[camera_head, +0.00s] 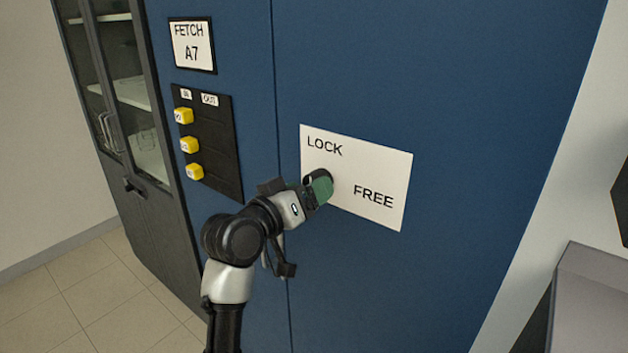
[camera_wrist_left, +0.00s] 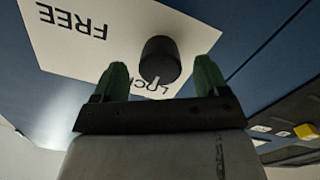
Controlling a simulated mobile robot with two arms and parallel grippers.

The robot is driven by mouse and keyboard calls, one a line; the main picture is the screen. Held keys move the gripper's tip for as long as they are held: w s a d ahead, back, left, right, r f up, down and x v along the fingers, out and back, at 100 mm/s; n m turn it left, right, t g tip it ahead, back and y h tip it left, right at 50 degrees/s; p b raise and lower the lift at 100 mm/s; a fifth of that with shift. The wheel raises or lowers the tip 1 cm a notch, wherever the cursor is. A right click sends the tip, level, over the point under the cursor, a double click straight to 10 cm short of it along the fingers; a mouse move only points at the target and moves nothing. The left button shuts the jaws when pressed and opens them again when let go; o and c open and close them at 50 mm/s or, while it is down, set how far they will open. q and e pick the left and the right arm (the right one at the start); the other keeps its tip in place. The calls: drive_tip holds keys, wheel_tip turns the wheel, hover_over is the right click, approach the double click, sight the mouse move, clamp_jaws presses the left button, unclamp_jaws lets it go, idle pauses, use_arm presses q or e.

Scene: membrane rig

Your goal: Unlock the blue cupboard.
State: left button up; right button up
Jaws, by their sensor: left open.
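The blue cupboard (camera_head: 430,70) fills the middle of the head view, with a vertical door seam. A white plate (camera_head: 385,165) on it reads LOCK at upper left and FREE at lower right. A round dark knob (camera_wrist_left: 160,55) sits on the plate; a pale mark at its edge points towards LOCK in the left wrist view. In the head view the knob is mostly hidden behind my left gripper (camera_head: 318,188). My left gripper (camera_wrist_left: 162,66) is open, its green fingers on either side of the knob; I cannot tell whether they touch it. My right gripper is out of view.
Left of the seam are a FETCH A7 sign (camera_head: 192,45) and a black panel (camera_head: 222,150) with yellow blocks (camera_head: 189,145) under IN. A dark glass-door cabinet (camera_head: 130,90) stands at the left. A grey surface (camera_head: 595,290) is at the lower right.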

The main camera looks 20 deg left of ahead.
use_arm(q)
drive_tip(key=shift+x, duration=0.95)
drive_tip(key=shift+w, duration=0.15)
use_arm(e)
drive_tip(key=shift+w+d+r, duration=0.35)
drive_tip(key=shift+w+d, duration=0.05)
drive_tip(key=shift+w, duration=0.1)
use_arm(q)
drive_tip(key=c, duration=0.9)
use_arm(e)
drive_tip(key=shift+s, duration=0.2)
